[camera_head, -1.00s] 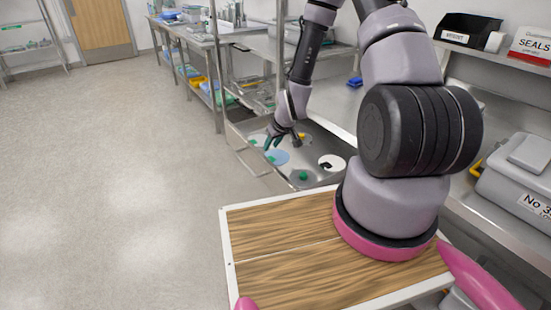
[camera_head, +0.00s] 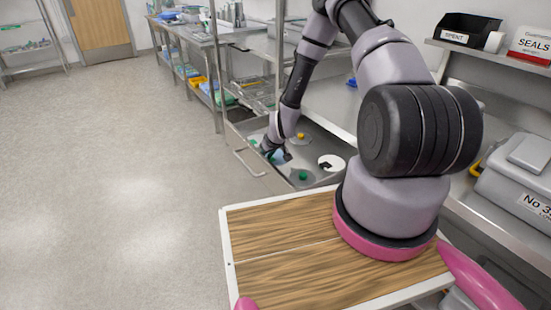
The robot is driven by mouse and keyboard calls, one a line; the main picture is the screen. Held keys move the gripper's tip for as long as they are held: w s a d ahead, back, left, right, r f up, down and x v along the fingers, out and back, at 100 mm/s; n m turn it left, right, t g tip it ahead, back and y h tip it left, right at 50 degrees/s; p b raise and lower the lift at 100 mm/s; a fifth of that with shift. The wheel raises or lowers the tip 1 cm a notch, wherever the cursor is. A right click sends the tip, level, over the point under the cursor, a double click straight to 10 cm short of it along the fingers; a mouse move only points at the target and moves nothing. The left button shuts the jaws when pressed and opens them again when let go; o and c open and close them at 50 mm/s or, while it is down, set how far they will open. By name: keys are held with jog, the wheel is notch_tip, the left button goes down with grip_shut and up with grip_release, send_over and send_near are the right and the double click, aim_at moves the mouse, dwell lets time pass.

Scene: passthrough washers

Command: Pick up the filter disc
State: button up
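Several round discs lie in the shallow metal tray (camera_head: 257,130). A light blue disc (camera_head: 279,157) is at the left, partly hidden by my gripper. A white disc with a black mark (camera_head: 331,162) is at the right. I cannot tell which is named the filter disc. My gripper (camera_head: 275,155) is down at the light blue disc. Its fingers are small and dark, and I cannot tell whether they touch or hold it.
The floor (camera_head: 120,180) at the left is clear.

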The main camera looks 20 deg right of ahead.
grip_shut()
jog(key=shift+r, duration=0.1)
